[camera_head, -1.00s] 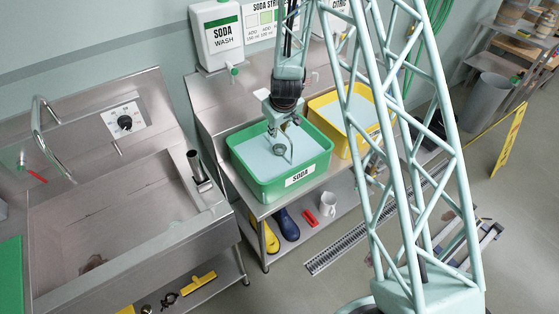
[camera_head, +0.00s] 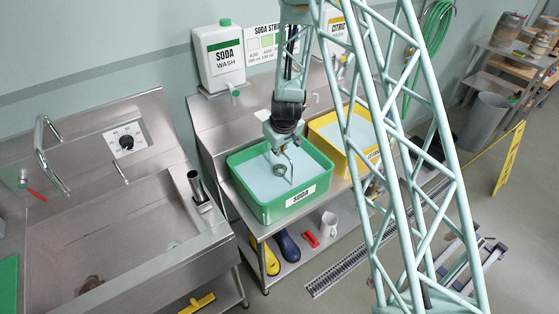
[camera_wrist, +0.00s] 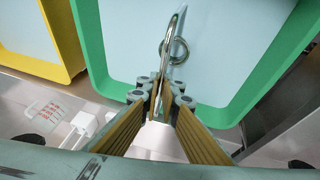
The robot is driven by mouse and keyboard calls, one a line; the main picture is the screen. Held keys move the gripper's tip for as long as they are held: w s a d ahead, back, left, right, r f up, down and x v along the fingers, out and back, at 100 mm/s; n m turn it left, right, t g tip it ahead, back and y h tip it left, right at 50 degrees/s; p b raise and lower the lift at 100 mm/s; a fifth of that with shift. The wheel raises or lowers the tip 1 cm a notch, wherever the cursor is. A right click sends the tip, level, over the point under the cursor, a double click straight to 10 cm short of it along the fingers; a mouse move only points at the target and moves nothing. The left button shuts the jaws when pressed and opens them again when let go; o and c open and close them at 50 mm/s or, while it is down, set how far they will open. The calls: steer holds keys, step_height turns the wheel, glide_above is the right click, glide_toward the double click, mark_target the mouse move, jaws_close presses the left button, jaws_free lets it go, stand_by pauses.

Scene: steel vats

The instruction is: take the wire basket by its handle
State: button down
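A thin metal hoop, looking like the wire basket's handle (camera_wrist: 178,22), stands up between my fingertips in the wrist view, with a small ring beside it. In the head view the metal loop (camera_head: 283,168) shows just below my gripper (camera_head: 279,148), over the green SODA tub (camera_head: 297,207). The basket's body is not visible; the tub's pale blue liquid hides whatever is below. In the wrist view my gripper (camera_wrist: 168,97) has its fingers on either side of the hoop, tips close to it. I cannot tell whether they touch it.
A yellow CITRIC tub (camera_head: 352,160) stands right of the green tub on the steel bench. A steel sink (camera_head: 120,235) with tap is at the left. A SODA WASH jug (camera_head: 218,58) stands behind on the ledge. Boots and a white jug (camera_head: 329,224) are on the lower shelf.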

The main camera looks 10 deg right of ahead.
steer(key=shift+r, duration=0.25)
steer(key=shift+r+p, duration=2.05)
steer(key=shift+r, duration=2.95)
